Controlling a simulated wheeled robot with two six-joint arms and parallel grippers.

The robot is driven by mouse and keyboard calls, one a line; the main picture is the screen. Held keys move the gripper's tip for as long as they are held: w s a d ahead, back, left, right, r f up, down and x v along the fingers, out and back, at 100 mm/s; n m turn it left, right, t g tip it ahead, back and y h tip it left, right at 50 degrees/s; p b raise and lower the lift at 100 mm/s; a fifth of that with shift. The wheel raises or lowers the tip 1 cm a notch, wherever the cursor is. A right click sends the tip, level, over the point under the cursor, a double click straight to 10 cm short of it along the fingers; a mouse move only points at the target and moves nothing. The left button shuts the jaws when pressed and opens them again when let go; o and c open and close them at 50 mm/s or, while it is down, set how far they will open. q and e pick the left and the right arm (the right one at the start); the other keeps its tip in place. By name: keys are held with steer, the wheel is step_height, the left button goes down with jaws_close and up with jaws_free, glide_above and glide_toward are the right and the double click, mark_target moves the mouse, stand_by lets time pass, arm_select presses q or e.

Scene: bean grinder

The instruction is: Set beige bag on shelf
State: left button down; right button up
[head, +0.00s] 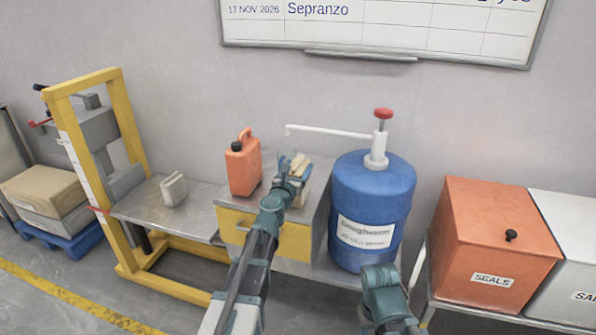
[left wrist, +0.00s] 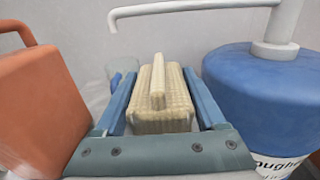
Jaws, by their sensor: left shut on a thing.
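My left gripper (head: 294,164) reaches over the metal cabinet with the yellow drawer front. It is shut on the beige bag (left wrist: 163,96), a woven-looking block with a raised ridge on top. In the left wrist view, the bag sits between the two blue fingers (left wrist: 160,105). In the head view, only part of the bag (head: 304,165) shows beside the gripper. Whether its underside touches the cabinet top is hidden. A metal shelf surface (head: 345,275) shows under the blue drum. Part of my right arm shows at the bottom, but its gripper fingers do not.
An orange canister (head: 243,165) stands left of the gripper, and a blue drum (head: 372,210) with a pump stands close on the right. The metal cabinet (head: 240,203) is below. A yellow press frame (head: 125,130) is farther left; an orange bin (head: 490,240) is right.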

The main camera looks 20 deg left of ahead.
arm_select(q)
steer(key=shift+f, duration=0.1)
jaws_free()
steer(key=s, duration=1.2)
steer(key=shift+a, duration=0.2)
